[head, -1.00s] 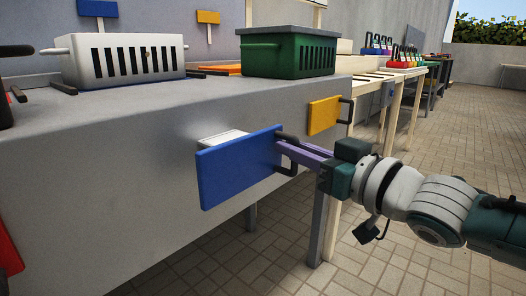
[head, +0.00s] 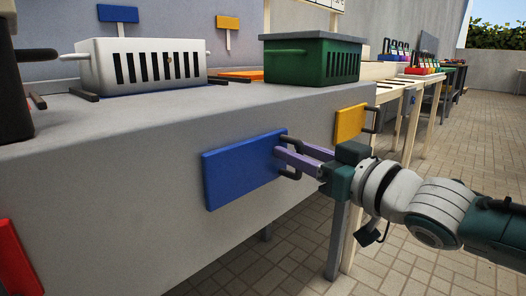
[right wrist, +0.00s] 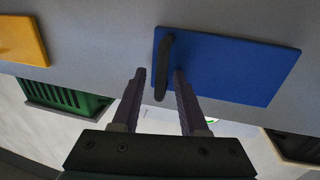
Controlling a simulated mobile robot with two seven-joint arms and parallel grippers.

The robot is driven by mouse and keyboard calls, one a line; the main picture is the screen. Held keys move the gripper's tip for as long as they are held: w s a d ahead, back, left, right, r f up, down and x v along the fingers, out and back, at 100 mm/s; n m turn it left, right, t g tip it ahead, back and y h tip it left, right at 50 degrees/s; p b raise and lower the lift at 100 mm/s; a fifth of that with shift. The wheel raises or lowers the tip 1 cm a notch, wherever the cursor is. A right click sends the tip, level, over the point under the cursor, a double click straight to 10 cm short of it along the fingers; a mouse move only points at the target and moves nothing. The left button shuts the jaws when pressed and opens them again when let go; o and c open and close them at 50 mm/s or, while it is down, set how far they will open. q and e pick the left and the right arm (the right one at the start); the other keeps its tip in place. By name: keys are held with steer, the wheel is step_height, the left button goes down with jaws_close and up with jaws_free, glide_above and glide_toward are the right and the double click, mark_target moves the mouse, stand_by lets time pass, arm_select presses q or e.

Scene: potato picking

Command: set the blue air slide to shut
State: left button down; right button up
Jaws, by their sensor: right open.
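The blue air slide (head: 243,170) is a flat blue panel on the front face of the grey counter, with a black handle (head: 291,172) at its right end. The panel looks flush against the face, with no gap or drawer body showing behind it in the head view. My right gripper (head: 281,151) is at the handle with its fingers apart. In the right wrist view the open fingers (right wrist: 160,73) stand on either side of the handle (right wrist: 164,62), beside the blue panel (right wrist: 228,66). I cannot tell whether they touch it. My left gripper is not in view.
A yellow slide (head: 350,123) sits further along the counter front (head: 110,190), and a red one (head: 16,260) nearer at lower left. A white slotted basket (head: 145,62) and a green one (head: 312,60) stand on top. The tiled floor to the right is open.

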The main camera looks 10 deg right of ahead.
steer(key=shift+s, duration=0.1)
steer(key=shift+s+d+r+p, duration=0.1)
steer(key=shift+s+p, duration=0.1)
steer(key=shift+p, duration=0.1)
steer(key=p+v, duration=0.4)
steer(key=v, duration=0.5)
steer(key=shift+s, duration=0.2)
